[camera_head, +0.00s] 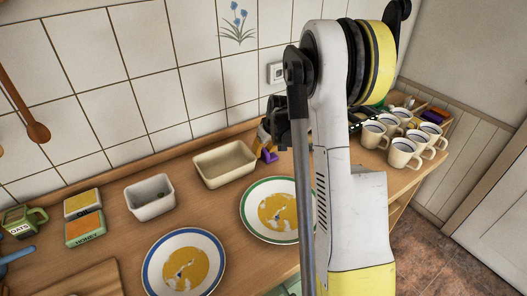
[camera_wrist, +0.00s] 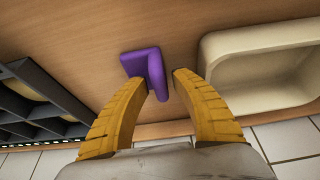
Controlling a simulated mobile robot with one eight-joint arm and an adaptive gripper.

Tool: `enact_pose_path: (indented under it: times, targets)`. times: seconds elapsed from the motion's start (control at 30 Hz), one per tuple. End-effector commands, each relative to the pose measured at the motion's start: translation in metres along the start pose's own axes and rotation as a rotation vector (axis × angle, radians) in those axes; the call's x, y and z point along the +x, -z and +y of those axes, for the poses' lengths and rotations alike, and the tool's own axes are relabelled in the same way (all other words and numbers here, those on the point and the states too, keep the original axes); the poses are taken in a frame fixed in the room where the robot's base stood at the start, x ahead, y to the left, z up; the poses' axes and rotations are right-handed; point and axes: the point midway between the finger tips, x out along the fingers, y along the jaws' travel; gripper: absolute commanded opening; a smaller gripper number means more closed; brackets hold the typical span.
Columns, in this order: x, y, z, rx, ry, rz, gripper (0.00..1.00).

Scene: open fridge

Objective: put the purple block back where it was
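The purple block (camera_wrist: 154,70) is an L-like shape at the wooden counter in the wrist view. It also shows in the head view (camera_head: 269,156), beside the beige tray, partly hidden by my arm. My gripper (camera_wrist: 163,78) has its two yellow fingers spread around the near end of the block. The left fingertip overlaps or touches the block. A gap shows between the block and the right fingertip, so the gripper looks open. In the head view the fingers are mostly hidden behind my arm.
The beige tray (camera_wrist: 211,75) stands close to the right finger. A dark rack (camera_wrist: 50,93) is on the left. In the head view, a white container (camera_head: 150,207), two plates (camera_head: 150,262) (camera_head: 249,219) and several mugs (camera_head: 404,153) occupy the counter. The tiled wall is close behind.

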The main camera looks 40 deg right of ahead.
Motion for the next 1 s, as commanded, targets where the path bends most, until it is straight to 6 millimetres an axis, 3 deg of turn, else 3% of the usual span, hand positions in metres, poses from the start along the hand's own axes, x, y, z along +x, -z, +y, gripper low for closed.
enact_pose_path:
  times: [0.17,0.6,0.8,0.87,1.0]
  targets:
    - [-0.008,0.002,0.000,0.000,0.000,0.000,0.31]
    - [-0.100,0.002,0.000,0.001,0.000,0.000,0.31]
    - [-0.122,0.002,-0.001,0.000,0.000,0.000,0.31]
    - [-0.128,0.002,-0.006,-0.002,-0.001,0.002,0.31]
    - [-0.157,0.001,-0.041,-0.010,-0.004,0.017,0.31]
